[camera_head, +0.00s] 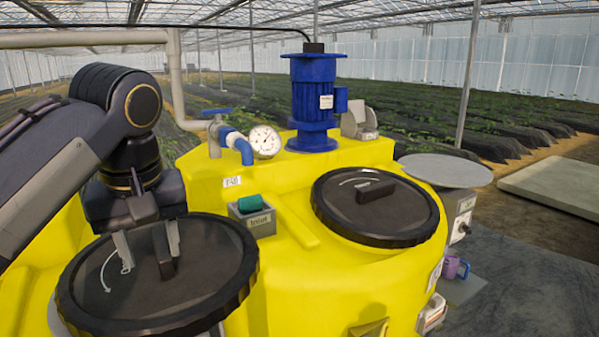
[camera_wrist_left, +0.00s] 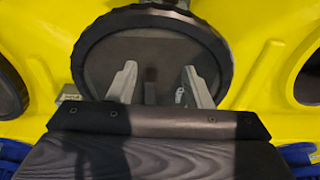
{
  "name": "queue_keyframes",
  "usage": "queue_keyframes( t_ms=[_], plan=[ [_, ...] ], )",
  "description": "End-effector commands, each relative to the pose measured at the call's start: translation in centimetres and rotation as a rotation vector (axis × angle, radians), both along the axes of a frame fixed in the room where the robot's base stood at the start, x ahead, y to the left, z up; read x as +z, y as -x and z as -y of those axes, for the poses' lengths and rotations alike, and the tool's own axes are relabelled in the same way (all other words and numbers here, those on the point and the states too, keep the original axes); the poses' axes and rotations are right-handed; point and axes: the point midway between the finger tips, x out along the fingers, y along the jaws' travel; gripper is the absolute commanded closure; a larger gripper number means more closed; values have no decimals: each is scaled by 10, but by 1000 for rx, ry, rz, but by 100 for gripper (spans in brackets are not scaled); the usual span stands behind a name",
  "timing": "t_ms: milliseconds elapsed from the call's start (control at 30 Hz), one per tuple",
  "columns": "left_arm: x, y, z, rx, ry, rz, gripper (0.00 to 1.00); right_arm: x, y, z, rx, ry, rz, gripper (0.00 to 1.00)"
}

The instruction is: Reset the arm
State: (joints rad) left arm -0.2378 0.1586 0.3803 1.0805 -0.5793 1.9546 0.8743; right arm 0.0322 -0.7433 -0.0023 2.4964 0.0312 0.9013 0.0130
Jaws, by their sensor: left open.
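My left arm (camera_head: 60,150) comes in from the left and bends down at the wrist. My left gripper (camera_head: 150,248) is open above the near black round lid (camera_head: 205,285) of the yellow tank. Its fingers stand on either side of the lid's dark handle (camera_head: 164,258), with gaps between. The left wrist view shows the two grey fingers (camera_wrist_left: 158,86) spread apart, with the handle (camera_wrist_left: 150,88) between them and the lid's rim (camera_wrist_left: 82,52) around. Whether the fingertips touch the lid I cannot tell. My right gripper is not in view.
The yellow tank (camera_head: 295,260) carries a second black lid (camera_head: 400,215), a blue motor (camera_head: 313,95), a pressure gauge (camera_head: 264,141) and a small grey box with a green item (camera_head: 250,203). A round grey plate (camera_head: 445,170) and a purple mug (camera_head: 452,267) stand at right.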

Motion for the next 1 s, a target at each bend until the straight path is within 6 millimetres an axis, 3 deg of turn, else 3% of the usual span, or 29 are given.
queue_keyframes(
  t_ms=[267,567,667,800,900,1000],
  plan=[
    [-28,15,-8,-90,6,21,55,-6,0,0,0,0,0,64],
    [-93,50,-22,-241,53,62,55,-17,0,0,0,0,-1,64],
    [-131,70,-26,-296,91,91,55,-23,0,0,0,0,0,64],
    [-204,109,-25,-363,180,167,55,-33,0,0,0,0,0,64],
    [-248,132,-18,-383,235,235,55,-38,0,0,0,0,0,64],
    [-280,147,-10,-389,271,294,55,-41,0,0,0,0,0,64]
  ],
)
